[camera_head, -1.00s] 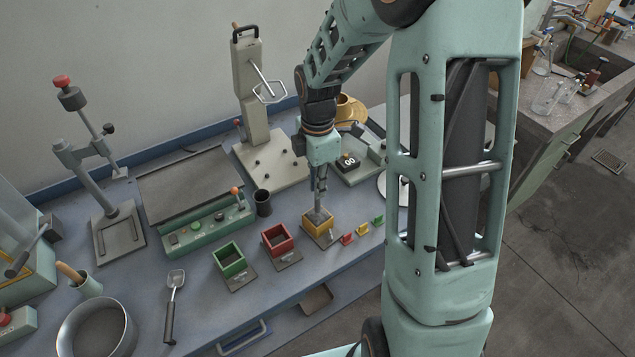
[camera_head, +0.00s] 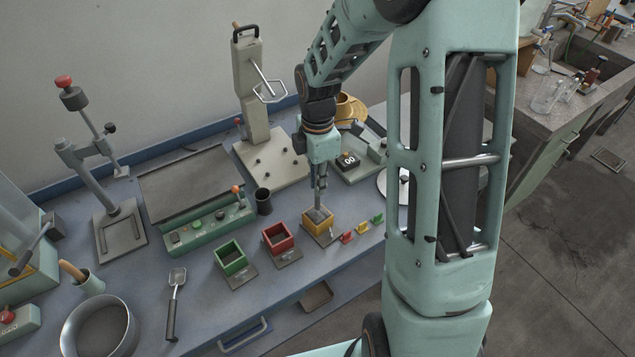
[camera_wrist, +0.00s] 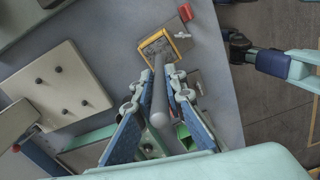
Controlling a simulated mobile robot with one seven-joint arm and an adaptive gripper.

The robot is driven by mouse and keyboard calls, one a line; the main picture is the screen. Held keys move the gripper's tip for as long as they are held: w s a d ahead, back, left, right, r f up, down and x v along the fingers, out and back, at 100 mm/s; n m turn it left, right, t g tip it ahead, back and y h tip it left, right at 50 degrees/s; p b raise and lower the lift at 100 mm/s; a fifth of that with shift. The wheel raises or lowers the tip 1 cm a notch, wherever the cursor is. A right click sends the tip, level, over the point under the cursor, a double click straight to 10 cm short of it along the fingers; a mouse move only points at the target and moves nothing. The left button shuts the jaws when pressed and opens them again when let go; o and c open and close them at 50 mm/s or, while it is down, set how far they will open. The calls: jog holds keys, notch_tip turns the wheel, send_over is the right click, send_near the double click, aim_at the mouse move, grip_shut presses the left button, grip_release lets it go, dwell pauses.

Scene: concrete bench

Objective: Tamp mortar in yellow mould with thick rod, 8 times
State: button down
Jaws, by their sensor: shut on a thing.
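The yellow mould (camera_head: 306,225) stands near the bench's front edge, filled with grey mortar (camera_head: 319,215). It also shows at the top of the wrist view (camera_wrist: 145,52). My gripper (camera_head: 320,187) is above the mould, its fingers shut on the thick grey rod (camera_head: 318,201). The rod points down toward the mortar, roughly upright. In the wrist view the rod (camera_wrist: 160,104) runs between the fingertips (camera_wrist: 162,82), with its rounded near end facing the camera. Whether its lower end touches the mortar is hard to tell.
The red mould (camera_head: 278,240) and green mould (camera_head: 232,259) stand left of the yellow one. Small coloured tags (camera_head: 347,238) lie to its right. A black cup (camera_head: 263,202) and a press base (camera_head: 268,160) are behind. A scoop (camera_head: 173,303) lies at the front left.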

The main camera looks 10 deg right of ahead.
notch_tip(320, 180, down, 4)
jog(key=b, duration=0.3)
notch_tip(320, 180, up, 4)
jog(key=p, duration=0.4)
notch_tip(320, 180, down, 4)
jog(key=b, duration=0.3)
notch_tip(320, 180, up, 4)
jog(key=p, duration=0.3)
jog(key=shift+p, duration=0.4)
